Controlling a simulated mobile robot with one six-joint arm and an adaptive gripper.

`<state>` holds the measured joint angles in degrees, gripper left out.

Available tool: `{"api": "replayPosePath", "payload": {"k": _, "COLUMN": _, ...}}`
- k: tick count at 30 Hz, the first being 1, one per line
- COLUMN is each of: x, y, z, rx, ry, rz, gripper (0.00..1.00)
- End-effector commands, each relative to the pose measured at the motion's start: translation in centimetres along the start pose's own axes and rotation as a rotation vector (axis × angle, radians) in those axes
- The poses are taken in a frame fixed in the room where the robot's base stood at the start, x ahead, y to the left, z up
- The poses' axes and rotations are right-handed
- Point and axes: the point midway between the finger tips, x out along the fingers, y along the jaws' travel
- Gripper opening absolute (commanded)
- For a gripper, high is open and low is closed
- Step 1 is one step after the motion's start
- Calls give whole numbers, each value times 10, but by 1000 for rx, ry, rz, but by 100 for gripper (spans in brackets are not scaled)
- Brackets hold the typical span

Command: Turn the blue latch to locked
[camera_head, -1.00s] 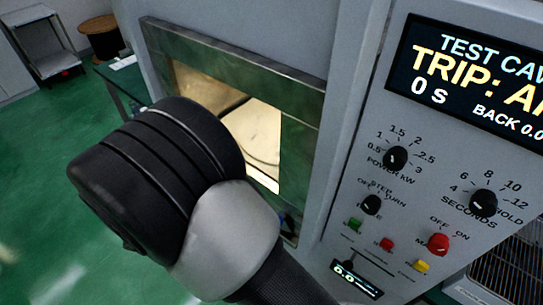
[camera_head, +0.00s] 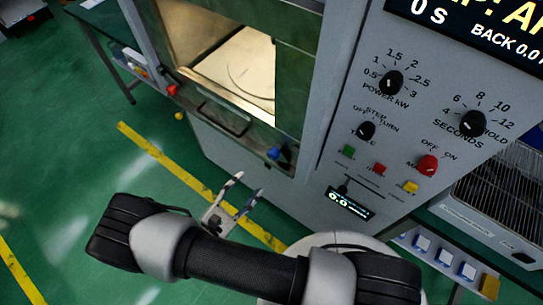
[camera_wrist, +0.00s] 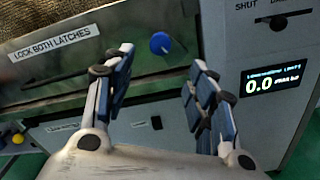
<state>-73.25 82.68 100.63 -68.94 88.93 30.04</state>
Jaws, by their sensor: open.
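The blue latch (camera_head: 274,153) is a small round knob at the lower right of the cavity frame in the head view. In the wrist view the blue latch (camera_wrist: 160,43) shows beyond and between my fingertips, with a thin metal pin beside it. My gripper (camera_head: 249,186) is open and empty, below and a little left of the latch, and apart from it. In the wrist view my gripper (camera_wrist: 160,70) has its two fingers spread wide. A red latch (camera_head: 172,90) sits at the frame's lower left. I cannot tell either latch's state.
A "LOCK BOTH LATCHES" label (camera_wrist: 69,42) is on the frame. A handle bar (camera_head: 222,118) runs between the latches. The control panel (camera_head: 350,110), with knobs and buttons, stands right of the frame. A small display (camera_head: 349,202) is below it. Green floor lies open at left.

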Motion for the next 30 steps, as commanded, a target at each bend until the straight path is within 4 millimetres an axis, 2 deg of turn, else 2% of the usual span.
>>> {"api": "replayPosePath", "payload": {"k": 1, "x": 13, "y": -2, "z": 0, "rx": -1, "ry": -3, "rz": -6, "gripper": 51}}
{"api": "replayPosePath", "payload": {"k": 9, "x": 72, "y": -2, "z": 0, "rx": 0, "ry": -2, "rz": -8, "gripper": 51}}
{"api": "replayPosePath", "payload": {"k": 15, "x": 108, "y": -2, "z": 0, "rx": 1, "ry": -1, "rz": -7, "gripper": 51}}
{"api": "replayPosePath", "payload": {"k": 21, "x": 127, "y": -1, "z": 0, "rx": 1, "ry": 1, "rz": -4, "gripper": 51}}
{"api": "replayPosePath", "payload": {"k": 30, "x": 130, "y": -1, "z": 0, "rx": 1, "ry": 1, "rz": -3, "gripper": 51}}
